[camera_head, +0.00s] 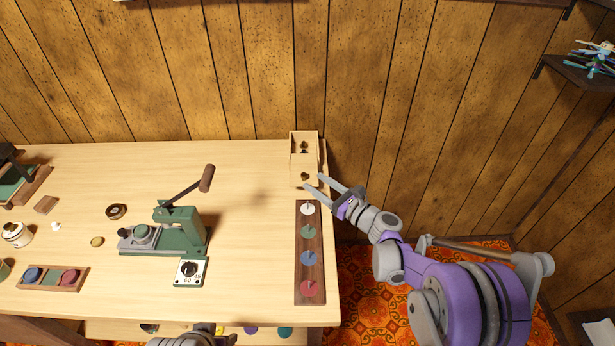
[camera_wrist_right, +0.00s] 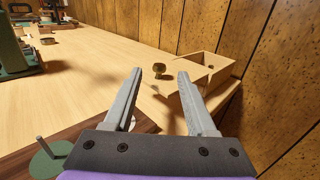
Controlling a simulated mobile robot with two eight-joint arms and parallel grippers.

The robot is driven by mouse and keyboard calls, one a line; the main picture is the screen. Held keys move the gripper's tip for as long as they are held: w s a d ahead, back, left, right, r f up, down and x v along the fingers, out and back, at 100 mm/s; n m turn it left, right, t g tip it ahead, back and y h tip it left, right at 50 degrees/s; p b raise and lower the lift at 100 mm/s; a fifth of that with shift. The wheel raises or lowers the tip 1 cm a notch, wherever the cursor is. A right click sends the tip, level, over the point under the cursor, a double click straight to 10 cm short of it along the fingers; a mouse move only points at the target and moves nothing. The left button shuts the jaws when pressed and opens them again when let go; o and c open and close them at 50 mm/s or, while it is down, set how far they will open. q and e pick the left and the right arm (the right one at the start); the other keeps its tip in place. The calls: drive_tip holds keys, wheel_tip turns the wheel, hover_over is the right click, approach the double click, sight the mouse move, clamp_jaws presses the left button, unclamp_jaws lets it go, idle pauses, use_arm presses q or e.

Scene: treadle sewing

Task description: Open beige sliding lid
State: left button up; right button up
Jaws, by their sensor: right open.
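A beige wooden box (camera_head: 292,145) stands at the table's back right corner. Its far part is open, with a small dark thing (camera_head: 304,148) inside. Its beige lid (camera_head: 298,183) covers the near part and carries a dark round knob (camera_head: 305,176). In the right wrist view the knob (camera_wrist_right: 158,70) shows beyond and between the fingertips, and the box (camera_wrist_right: 208,60) is partly behind the right finger. My right gripper (camera_head: 312,183) is open and empty, just right of the lid's near end, apart from the knob. My left gripper's fingers are out of view.
A dark wooden rack (camera_head: 310,232) with several coloured discs on pins lies just nearer than the box. A green lever press (camera_head: 180,228) stands left of it. The tabletop (camera_head: 250,165) between them is clear. A wood-panelled wall (camera_head: 400,90) rises close behind the box.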

drive_tip(key=v, duration=0.5)
idle(0.4)
